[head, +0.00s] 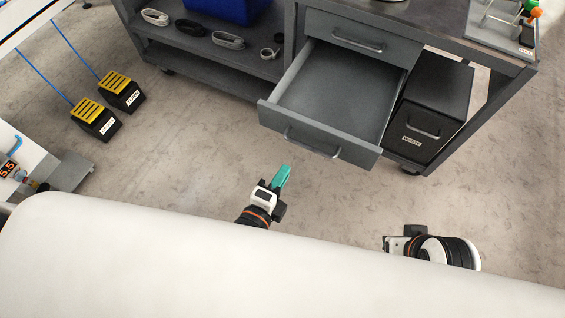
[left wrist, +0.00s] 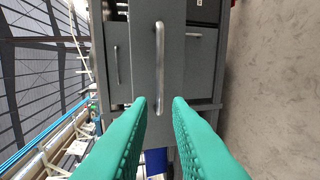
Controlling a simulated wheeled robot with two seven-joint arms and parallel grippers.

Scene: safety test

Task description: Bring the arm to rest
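My left gripper (head: 284,172) has teal fingers and is in the middle of the head view, in front of the pulled-out grey drawer (head: 330,95). In the left wrist view its two fingers (left wrist: 160,102) stand apart with nothing between them, so it is open and empty. The drawer's front handle (head: 312,146) lies beyond the fingertips, apart from them; it also shows upright in the left wrist view (left wrist: 159,67). My right arm's wrist end (head: 430,250) shows at the lower right of the head view; its fingers cannot be made out.
The open drawer looks empty and juts from the grey workbench. A black waste bin (head: 432,105) stands right of it. A lower shelf (head: 215,50) holds coiled straps and a blue bin (head: 222,8). Two yellow-black pedals (head: 96,118) sit at left. The floor around my left gripper is clear.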

